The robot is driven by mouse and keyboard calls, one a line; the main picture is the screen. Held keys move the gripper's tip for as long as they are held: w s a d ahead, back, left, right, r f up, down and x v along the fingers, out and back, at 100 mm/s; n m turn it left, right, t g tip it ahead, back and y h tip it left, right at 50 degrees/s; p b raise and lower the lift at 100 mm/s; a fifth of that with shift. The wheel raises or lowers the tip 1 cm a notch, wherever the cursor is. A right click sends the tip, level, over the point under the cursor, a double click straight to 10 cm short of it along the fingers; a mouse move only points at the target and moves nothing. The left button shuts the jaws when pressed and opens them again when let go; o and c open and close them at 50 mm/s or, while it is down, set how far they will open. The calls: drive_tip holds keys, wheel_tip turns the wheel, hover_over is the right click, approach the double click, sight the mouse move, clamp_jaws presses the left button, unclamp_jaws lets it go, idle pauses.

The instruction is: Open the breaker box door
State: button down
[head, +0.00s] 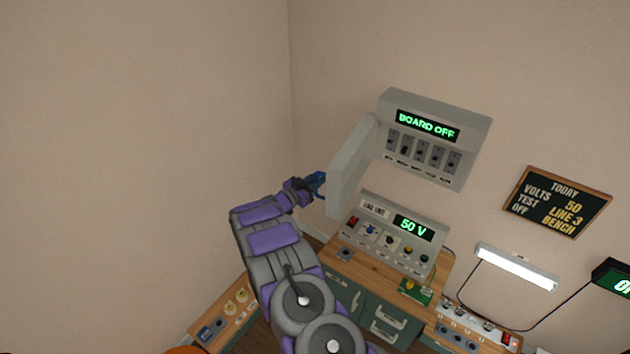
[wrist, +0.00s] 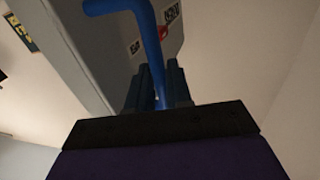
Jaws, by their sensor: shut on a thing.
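The breaker box (head: 470,125) is on the wall, with a green "BOARD OFF" display and a row of breaker switches showing. Its grey door (head: 352,165) stands swung out to the left of the box, so the inside is exposed. My gripper (head: 318,183) is at the door's outer left side, at the blue handle. In the wrist view, the blue handle (wrist: 150,45) runs down between the fingers of my gripper (wrist: 158,88), which are shut on it. The door also shows in the wrist view (wrist: 75,50), behind the handle.
Below the box, a grey unit (head: 385,232) reading "50 V" stands on a wooden bench (head: 355,268). A chalkboard (head: 556,202) and a lit lamp (head: 516,267) are on the wall at right. The wall left of my arm is bare.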

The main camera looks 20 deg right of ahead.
drive_tip(key=c, duration=1.2)
unclamp_jaws()
drive_tip(key=shift+c, duration=0.2)
drive_tip(key=v, duration=1.7)
drive_tip(key=shift+a+p, duration=0.3)
drive_tip(key=shift+p, duration=0.05)
drive_tip(key=shift+w+f, duration=0.1)
